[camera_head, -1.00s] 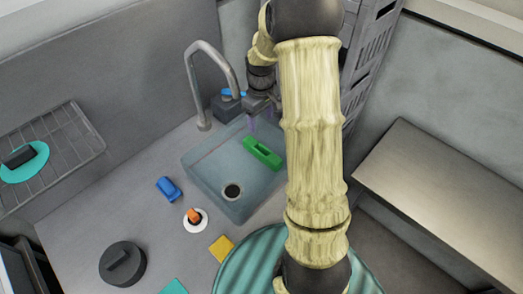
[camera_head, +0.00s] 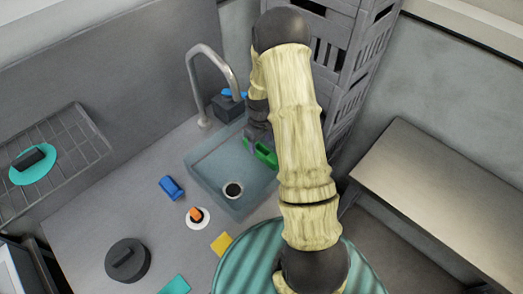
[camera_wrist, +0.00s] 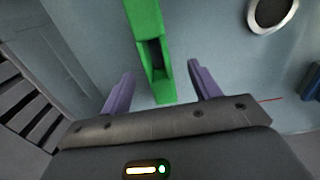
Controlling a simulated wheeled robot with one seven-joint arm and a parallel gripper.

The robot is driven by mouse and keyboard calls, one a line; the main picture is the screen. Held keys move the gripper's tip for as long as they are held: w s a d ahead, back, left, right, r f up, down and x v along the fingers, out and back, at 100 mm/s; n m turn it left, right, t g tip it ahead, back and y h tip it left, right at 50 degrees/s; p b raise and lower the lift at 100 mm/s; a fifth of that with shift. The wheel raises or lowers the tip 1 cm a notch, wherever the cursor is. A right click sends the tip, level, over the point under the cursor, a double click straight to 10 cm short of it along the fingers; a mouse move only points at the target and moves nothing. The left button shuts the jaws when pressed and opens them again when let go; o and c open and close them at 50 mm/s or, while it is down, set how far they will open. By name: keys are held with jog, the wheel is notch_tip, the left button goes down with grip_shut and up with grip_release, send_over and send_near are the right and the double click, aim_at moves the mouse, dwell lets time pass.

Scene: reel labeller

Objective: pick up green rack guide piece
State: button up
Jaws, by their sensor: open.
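The green rack guide piece (camera_head: 266,154) lies in the sink basin, partly hidden by my arm in the head view. In the wrist view the green piece (camera_wrist: 151,50) is a long bar with a dark slot, running from the top edge down to between my fingers. My gripper (camera_wrist: 160,88) is open, with one purple finger on each side of the near end of the piece. I see gaps between the piece and both fingers.
The sink (camera_head: 207,163) has a drain (camera_head: 233,190) and a faucet (camera_head: 212,75) at its back left. A tall grey crate stack (camera_head: 352,75) stands close behind my arm. A blue item (camera_head: 171,188) and an orange item (camera_head: 196,214) sit on the counter left of the sink.

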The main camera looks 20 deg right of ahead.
aim_at(262, 150)
jog(key=shift+s+f, duration=0.1)
jog(key=shift+f, duration=0.15)
jog(key=shift+d, duration=0.1)
jog(key=shift+s+d+f, duration=0.1)
jog(key=shift+f, duration=0.05)
jog(key=shift+f+p, duration=1.35)
jog(key=shift+f, duration=1.15)
jog(key=shift+c, duration=0.2)
jog(key=c, duration=1.2)
jog(key=shift+o, duration=0.2)
jog(key=shift+r, duration=0.15)
notch_tip(262, 150, up, 10)
jog(key=b, duration=0.3)
